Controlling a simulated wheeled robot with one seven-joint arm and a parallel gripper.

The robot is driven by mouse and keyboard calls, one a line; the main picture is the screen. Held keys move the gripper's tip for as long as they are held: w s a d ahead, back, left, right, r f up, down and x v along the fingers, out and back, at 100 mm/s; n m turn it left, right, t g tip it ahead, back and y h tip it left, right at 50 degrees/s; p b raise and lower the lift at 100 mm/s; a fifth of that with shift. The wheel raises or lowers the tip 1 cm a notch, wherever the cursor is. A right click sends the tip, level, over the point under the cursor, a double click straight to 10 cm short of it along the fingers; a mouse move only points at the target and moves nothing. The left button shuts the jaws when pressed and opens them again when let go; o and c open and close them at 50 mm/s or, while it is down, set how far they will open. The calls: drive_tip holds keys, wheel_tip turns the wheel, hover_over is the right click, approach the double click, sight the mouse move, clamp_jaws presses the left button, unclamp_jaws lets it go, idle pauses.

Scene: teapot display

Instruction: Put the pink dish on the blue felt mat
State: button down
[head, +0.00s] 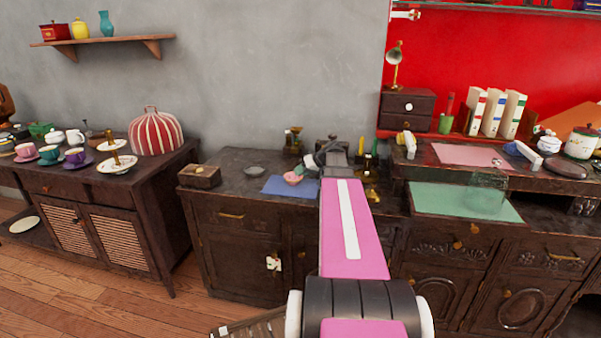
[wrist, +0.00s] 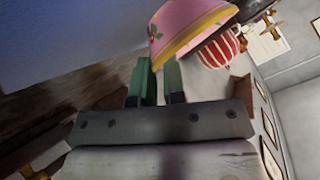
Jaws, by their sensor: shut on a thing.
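The pink dish (head: 292,178) shows in the head view over the right part of the blue felt mat (head: 274,188). My gripper (head: 309,162) is at the dish's upper right, at the end of my pink arm. In the wrist view, my gripper (wrist: 160,78) is shut on the edge of the pink dish (wrist: 185,28), which has a yellow band and a floral pattern. The blue mat (wrist: 60,28) fills the upper left there. I cannot tell whether the dish touches the mat. My arm hides part of the cabinet top right of the mat.
A small grey dish (head: 254,170) lies behind the mat, and a wooden box (head: 200,177) stands at the left of this cabinet top. Small brass items (head: 293,140) stand at the back.

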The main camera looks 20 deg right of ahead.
drive_tip(key=c, duration=1.2)
unclamp_jaws()
drive_tip(key=shift+d+r, duration=0.1)
drive_tip(key=shift+r, duration=0.1)
drive_tip(key=v, duration=1.1)
drive_tip(key=shift+s+d+r, duration=0.2)
drive_tip(key=shift+s+d, duration=0.05)
